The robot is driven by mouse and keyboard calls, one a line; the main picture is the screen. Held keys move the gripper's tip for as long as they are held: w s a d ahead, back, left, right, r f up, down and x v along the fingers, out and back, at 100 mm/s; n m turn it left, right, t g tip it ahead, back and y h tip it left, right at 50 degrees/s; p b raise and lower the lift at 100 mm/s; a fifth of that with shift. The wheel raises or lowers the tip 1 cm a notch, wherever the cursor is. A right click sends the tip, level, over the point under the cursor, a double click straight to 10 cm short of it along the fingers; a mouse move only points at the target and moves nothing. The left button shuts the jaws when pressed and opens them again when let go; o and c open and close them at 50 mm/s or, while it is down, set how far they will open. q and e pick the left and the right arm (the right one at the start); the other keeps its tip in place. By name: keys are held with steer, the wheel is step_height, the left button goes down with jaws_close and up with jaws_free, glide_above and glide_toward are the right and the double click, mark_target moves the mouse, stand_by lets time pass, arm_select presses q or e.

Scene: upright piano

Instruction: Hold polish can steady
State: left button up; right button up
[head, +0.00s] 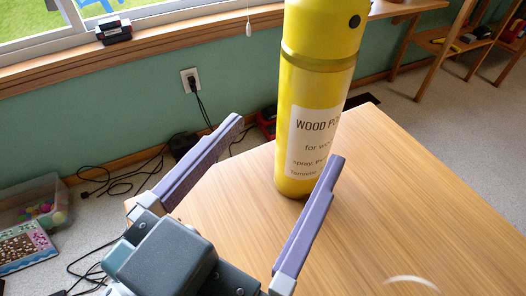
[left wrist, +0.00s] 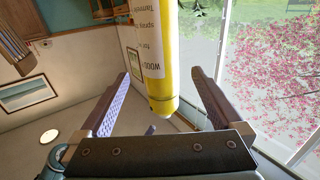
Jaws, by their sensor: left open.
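The polish can (head: 315,100) is a tall yellow cylinder with a white "WOOD PO…" label. In the head view it stands upright on the wooden tabletop (head: 400,200); its top is cut off by the picture edge. My left gripper (head: 287,138) is open, its two purple fingers pointing toward the can. The right finger overlaps the can's lower edge in the picture; I cannot tell if it touches. In the left wrist view the can (left wrist: 162,85) shows between the open fingers (left wrist: 163,75), a little nearer the right one. My right gripper is not in view.
The table's left and far edges are near the can; bare tabletop lies to its right. Behind are a green wall with an outlet (head: 191,80), a window sill (head: 150,55) and black cables on the floor. A clear bin (head: 42,203) stands at the left.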

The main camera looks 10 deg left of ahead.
mark_target(311, 100)
arm_select(q)
steer(key=x, duration=0.8)
steer(key=shift+w+d, duration=0.15)
steer(key=shift+w, duration=0.1)
jaws_close()
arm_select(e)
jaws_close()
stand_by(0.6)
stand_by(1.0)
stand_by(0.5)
